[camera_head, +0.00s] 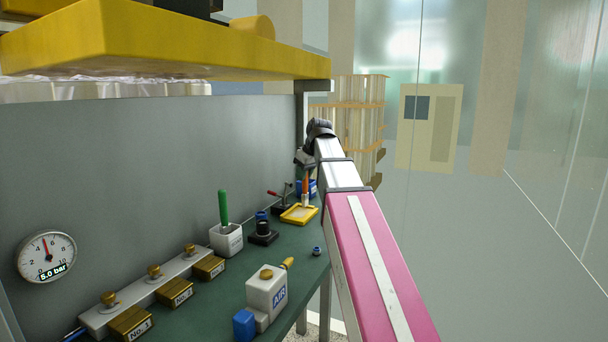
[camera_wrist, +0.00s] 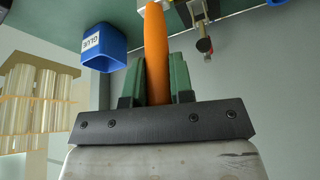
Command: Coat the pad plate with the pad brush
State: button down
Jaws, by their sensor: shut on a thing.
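My gripper (camera_head: 305,160) is at the far end of the bench. The wrist view shows its two green fingers (camera_wrist: 157,78) shut on the orange handle of the pad brush (camera_wrist: 156,45). In the head view the brush (camera_head: 305,187) points down, with its pale lower end over the pad plate (camera_head: 284,218), a shallow yellow-rimmed tray with a light inside. I cannot tell whether the bristles touch it. A blue cup (camera_wrist: 104,50) with a label that seems to read GLUE is beside the brush; it is partly hidden behind it in the head view (camera_head: 312,187).
A red-handled clamp (camera_head: 282,199) stands just left of the plate. A yellow shelf (camera_head: 160,55) overhangs the bench.

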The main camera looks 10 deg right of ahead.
jog(key=shift+f, duration=0.2)
jog(key=shift+s+a, duration=1.2)
jog(key=shift+s, duration=0.45)
jog(key=shift+w+d+f, duration=0.15)
jog(key=shift+w+d, duration=0.45)
jog(key=shift+w, duration=0.25)
jog(key=shift+w+d+f, duration=0.15)
jog(key=shift+w+d, duration=0.45)
jog(key=shift+w, duration=0.25)
jog(key=shift+r, duration=0.1)
